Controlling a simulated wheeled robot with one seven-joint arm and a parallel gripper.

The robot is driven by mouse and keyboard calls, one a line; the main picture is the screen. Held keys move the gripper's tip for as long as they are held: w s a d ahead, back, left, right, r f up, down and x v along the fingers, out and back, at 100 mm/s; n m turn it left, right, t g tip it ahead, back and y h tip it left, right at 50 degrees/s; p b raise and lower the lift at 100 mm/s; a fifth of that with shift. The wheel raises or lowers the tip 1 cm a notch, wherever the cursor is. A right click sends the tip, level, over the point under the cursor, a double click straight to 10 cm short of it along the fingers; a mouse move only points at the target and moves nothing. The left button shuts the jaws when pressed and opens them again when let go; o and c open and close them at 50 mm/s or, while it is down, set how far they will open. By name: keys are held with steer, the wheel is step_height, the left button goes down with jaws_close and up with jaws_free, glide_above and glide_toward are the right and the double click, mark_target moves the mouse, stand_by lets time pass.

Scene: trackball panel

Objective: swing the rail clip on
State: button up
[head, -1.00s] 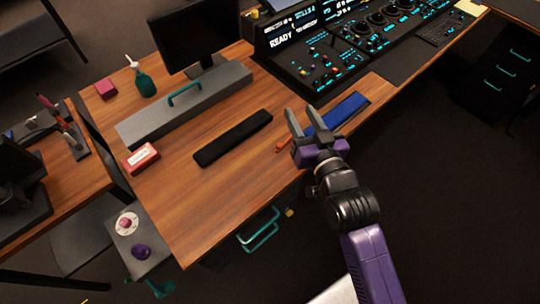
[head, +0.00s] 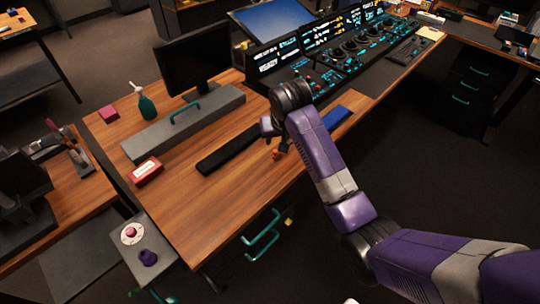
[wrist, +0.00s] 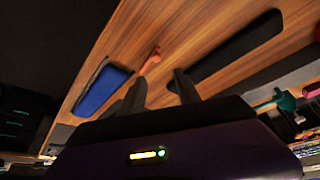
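A small orange-red piece (head: 276,155) lies near the desk's front edge, between a black bar and a blue pad. It may be the rail clip; it is too small to tell. In the wrist view the orange piece (wrist: 152,58) shows just beyond the fingertips, apart from them. My gripper (wrist: 160,76) is open, with two dark fingers spread and nothing visible between them. In the head view my own arm hides most of the gripper above the desk.
The black bar (head: 228,150) lies left of the orange piece, the blue pad (head: 338,117) right of it. Behind are a grey box with a teal handle (head: 165,138) and a lit console (head: 330,72). A red-and-white box (head: 146,170) sits left. The front-left desk is bare.

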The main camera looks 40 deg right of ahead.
mark_target(275, 151)
steer(key=shift+g, duration=0.3)
steer(key=x, duration=0.5)
steer(key=s+x, duration=0.1)
steer(key=x, duration=0.2)
steer(key=shift+a+f, duration=0.15)
steer(key=shift+a, duration=0.05)
jaws_close()
stand_by(1.0)
